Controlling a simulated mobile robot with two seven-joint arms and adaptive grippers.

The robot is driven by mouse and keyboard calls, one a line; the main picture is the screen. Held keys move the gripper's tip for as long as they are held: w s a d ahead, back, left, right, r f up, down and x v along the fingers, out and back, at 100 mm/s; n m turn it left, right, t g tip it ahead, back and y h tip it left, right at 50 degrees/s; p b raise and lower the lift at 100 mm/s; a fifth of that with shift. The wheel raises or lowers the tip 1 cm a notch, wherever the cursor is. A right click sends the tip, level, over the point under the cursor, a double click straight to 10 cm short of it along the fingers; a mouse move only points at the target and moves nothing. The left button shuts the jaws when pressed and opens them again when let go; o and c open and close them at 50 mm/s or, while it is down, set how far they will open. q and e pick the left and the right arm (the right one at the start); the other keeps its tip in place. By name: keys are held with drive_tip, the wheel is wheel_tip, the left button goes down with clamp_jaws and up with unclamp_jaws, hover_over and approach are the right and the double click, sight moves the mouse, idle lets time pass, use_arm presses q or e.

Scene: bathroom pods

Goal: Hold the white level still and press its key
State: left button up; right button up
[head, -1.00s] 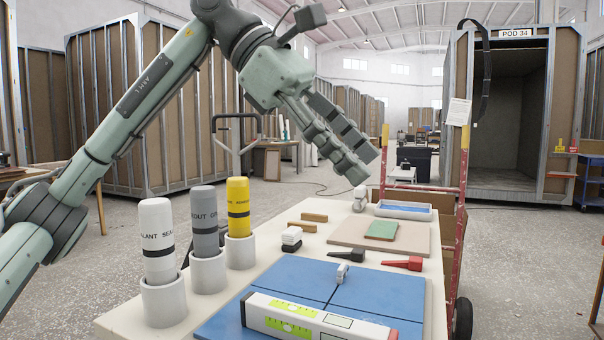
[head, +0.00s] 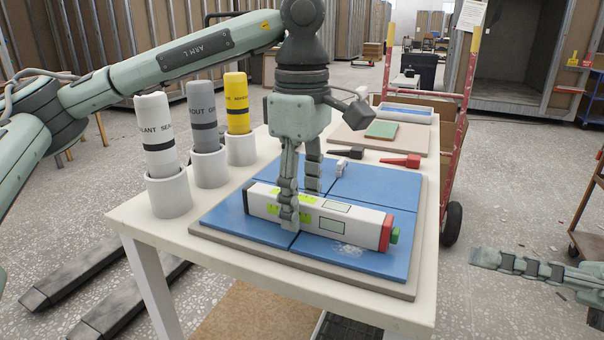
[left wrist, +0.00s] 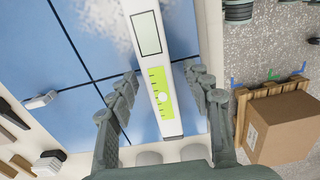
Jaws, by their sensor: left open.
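The white level (head: 345,215) lies on the blue tiled panel (head: 375,182). It has yellow-green windows, a red right end and a green key (head: 395,236) on that end. My left gripper (head: 301,205) points down with one finger on each side of the level, towards its left half. In the left wrist view the level (left wrist: 148,50) runs between the spread fingers of the left gripper (left wrist: 165,88), with gaps visible on both sides. My right gripper (head: 485,259) is at the lower right, off the table and apart from the level; its opening is unclear.
White, grey and yellow tubes (head: 236,105) stand in holders at the table's left. A small white item (head: 342,165), a black tool (head: 345,152) and a red tool (head: 400,161) lie behind the level. A red trolley (head: 462,130) stands beyond the table's right edge.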

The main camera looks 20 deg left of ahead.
use_arm(q)
drive_tip(key=shift+f, duration=0.5)
clamp_jaws()
use_arm(e)
clamp_jaws()
idle(1.2)
